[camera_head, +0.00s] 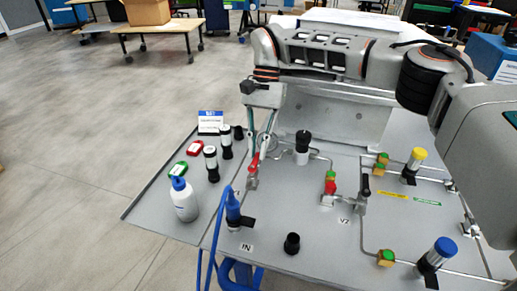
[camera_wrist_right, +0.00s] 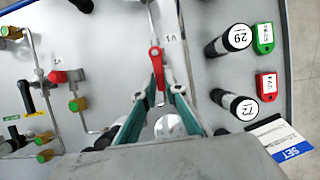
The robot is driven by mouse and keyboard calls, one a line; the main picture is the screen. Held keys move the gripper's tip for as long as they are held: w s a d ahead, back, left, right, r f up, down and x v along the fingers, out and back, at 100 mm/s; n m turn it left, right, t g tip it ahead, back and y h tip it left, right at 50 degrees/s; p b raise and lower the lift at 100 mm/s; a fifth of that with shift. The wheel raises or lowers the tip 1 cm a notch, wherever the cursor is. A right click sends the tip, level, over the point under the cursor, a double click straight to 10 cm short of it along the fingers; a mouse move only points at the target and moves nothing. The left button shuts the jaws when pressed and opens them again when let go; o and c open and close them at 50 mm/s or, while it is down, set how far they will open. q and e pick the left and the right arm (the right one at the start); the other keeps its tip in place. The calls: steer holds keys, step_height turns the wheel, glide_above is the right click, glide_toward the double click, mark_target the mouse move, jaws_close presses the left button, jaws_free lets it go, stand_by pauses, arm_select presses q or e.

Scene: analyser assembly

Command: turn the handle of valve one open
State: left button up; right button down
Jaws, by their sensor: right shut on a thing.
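Valve one's red handle (camera_wrist_right: 156,58) lies beside the upside-down V1 label (camera_wrist_right: 170,38) in the wrist view. Its length runs roughly in line with the thin pipe above it. It also shows as a small red piece in the head view (camera_head: 254,162). My right gripper (camera_wrist_right: 160,94) has its two green-edged fingers on either side of the handle's near end, shut on it. In the head view my right gripper (camera_head: 259,150) reaches down to the panel from above. The fingers partly hide the valve body. My left gripper is not in view.
A black capped fitting (camera_head: 303,147) stands close on the right. A blue hose fitting (camera_head: 233,207) stands in front. Valve V2 (camera_head: 365,190) is farther right.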

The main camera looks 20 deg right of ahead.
stand_by(0.4)
steer(key=c, duration=2.1)
jaws_free()
steer(key=v, duration=1.2)
steer(key=shift+f, duration=0.1)
